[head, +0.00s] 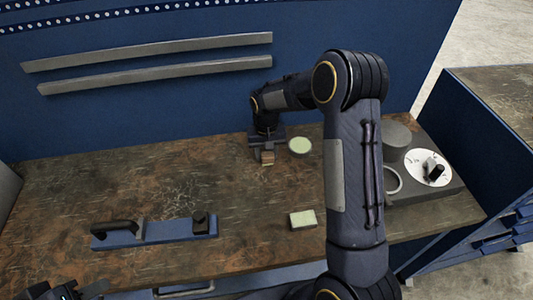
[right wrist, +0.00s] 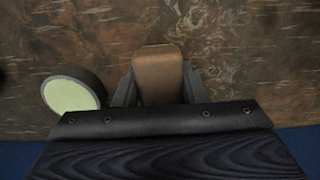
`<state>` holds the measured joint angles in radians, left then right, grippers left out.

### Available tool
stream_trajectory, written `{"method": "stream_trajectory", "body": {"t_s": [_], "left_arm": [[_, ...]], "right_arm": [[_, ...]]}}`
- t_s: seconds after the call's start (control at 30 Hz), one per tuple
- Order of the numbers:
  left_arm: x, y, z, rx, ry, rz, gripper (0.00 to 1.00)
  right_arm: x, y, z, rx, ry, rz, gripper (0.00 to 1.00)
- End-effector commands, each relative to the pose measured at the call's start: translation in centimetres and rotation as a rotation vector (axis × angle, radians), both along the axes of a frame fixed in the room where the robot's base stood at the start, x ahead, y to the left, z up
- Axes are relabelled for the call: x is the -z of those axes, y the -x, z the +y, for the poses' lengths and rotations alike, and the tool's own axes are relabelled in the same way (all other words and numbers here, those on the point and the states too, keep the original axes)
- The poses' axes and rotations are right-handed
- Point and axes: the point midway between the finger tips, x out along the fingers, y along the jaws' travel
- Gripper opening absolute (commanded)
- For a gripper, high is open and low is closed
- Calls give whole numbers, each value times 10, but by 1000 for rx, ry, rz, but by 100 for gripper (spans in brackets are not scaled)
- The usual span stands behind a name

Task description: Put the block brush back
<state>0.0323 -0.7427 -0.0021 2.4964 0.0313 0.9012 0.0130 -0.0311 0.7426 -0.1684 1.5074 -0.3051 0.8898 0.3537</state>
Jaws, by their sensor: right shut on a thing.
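The block brush, seen as a brown block (head: 267,158), is at the back of the bench near the blue wall. My right gripper (head: 265,152) is shut on it and points down at the bench. In the right wrist view the brown block (right wrist: 158,75) sits between the two dark fingers (right wrist: 158,88). Its underside is hidden, so I cannot tell whether it touches the bench. Part of my left gripper (head: 68,291) shows at the bottom left edge; its fingers are not clear.
A round piece with a pale green top (head: 300,145) stands just right of the brush. A blue plate (head: 170,231) with black fittings lies left. A grey fixture (head: 440,196) with a white dial (head: 420,162) stands right.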

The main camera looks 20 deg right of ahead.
Motion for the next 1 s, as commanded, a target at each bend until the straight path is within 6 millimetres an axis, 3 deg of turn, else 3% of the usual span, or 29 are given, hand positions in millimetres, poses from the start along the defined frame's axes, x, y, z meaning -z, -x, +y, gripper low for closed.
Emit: {"method": "stream_trajectory", "body": {"t_s": [0.1,0.43,0.47,0.6,1.0], "left_arm": [[-2,0,0,0,0,0,36],[3,0,0,0,0,0,36],[3,0,0,0,0,0,36],[1,0,0,0,0,0,36],[-2,0,0,0,0,0,36]], "right_arm": [[11,0,0,0,0,0,20],[16,0,0,1,0,-1,20],[15,0,0,1,0,-1,39],[14,0,0,1,0,-1,57],[7,0,0,0,0,-3,60]]}}
